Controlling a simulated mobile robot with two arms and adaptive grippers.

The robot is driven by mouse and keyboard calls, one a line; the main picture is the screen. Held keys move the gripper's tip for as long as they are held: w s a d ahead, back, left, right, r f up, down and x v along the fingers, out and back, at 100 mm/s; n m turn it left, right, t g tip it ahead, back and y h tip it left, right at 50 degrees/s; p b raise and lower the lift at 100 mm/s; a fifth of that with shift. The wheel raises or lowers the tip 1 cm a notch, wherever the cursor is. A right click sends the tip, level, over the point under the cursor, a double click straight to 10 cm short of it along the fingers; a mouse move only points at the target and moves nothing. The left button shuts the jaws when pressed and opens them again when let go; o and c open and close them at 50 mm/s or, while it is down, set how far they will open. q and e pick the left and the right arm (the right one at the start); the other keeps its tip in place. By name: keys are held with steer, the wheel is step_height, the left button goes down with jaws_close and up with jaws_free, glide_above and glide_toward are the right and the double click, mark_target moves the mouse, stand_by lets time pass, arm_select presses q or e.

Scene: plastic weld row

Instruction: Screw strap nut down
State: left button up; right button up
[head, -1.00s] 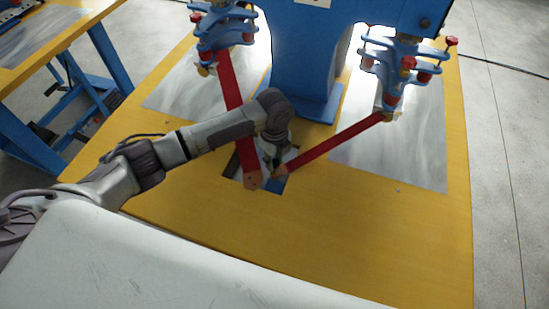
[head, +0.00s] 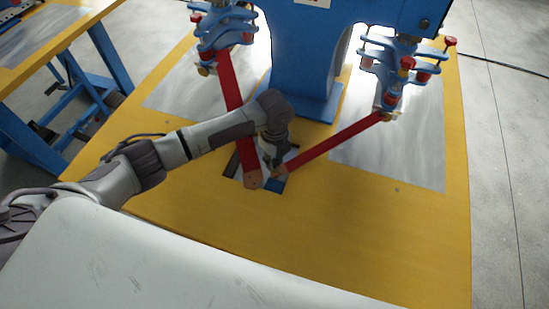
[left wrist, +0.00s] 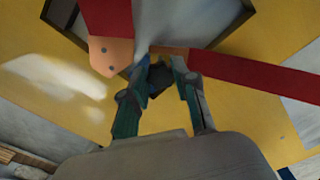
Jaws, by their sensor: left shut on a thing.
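My left gripper (head: 273,160) points down between the lower ends of two red straps, mostly hidden under my wrist in the head view. In the left wrist view its fingers (left wrist: 160,72) are closed around a small dark piece (left wrist: 158,78), which looks like the nut, though its shape is hard to make out. The left red strap (head: 236,110) and the right red strap (head: 335,140) run down from the blue machine heads to copper-coloured ends. The left strap's copper end (left wrist: 110,54) shows two dark holes. Whether the nut sits on a stud cannot be seen. My right gripper is not in view.
The yellow table (head: 350,235) has a rectangular opening (head: 274,184) under the strap ends. A blue machine frame (head: 310,75) stands behind, with clamp heads on the left (head: 225,30) and right (head: 400,70). The front of the table is clear.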

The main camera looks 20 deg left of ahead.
arm_select(q)
steer(key=shift+f, duration=0.6)
stand_by(0.4)
steer(key=shift+f, duration=0.4)
stand_by(0.5)
steer(key=shift+p, duration=0.45)
steer(key=shift+f, duration=0.45)
stand_by(0.9)
